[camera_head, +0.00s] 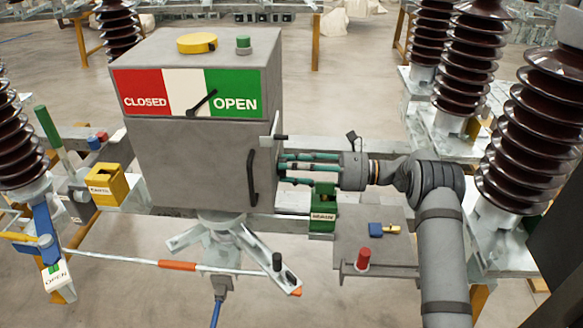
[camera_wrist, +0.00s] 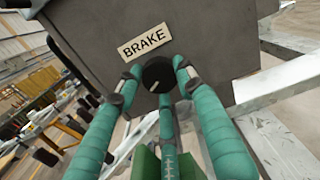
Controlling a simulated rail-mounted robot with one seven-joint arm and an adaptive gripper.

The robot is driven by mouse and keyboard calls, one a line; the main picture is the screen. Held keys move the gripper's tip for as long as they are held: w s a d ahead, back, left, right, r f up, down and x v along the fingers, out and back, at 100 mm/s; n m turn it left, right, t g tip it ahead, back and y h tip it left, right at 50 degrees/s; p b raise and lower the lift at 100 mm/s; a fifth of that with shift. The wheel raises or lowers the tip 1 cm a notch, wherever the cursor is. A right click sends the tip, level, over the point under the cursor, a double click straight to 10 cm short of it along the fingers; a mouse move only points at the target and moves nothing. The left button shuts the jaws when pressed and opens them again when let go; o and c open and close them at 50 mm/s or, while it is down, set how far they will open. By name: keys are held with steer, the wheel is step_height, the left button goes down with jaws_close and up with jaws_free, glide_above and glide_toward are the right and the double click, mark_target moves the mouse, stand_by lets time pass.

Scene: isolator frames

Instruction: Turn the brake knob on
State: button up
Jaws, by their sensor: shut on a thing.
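The brake knob (camera_wrist: 158,75) is a small round black knob on the grey cabinet face, just below a cream "BRAKE" label (camera_wrist: 145,41) in the wrist view. My gripper (camera_wrist: 154,80) has teal fingers, and their tips are closed around the knob from the left, right and below. In the head view my gripper (camera_head: 290,166) reaches from the right to the side of the grey cabinet (camera_head: 190,165). A pale line shows on the knob's face.
A green labelled block (camera_head: 323,208) stands just below my fingers. A black handle (camera_head: 252,178) and a lever (camera_head: 275,137) project from the cabinet near my gripper. Brown ribbed insulators (camera_head: 540,125) stand at the right.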

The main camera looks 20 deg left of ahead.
steer(key=o, duration=1)
steer(key=shift+w+f, duration=0.2)
steer(key=shift+f, duration=0.15)
steer(key=shift+o, duration=0.6)
steer(key=shift+r, duration=0.1)
steer(key=v, duration=1.2)
steer(key=shift+s+r, duration=0.1)
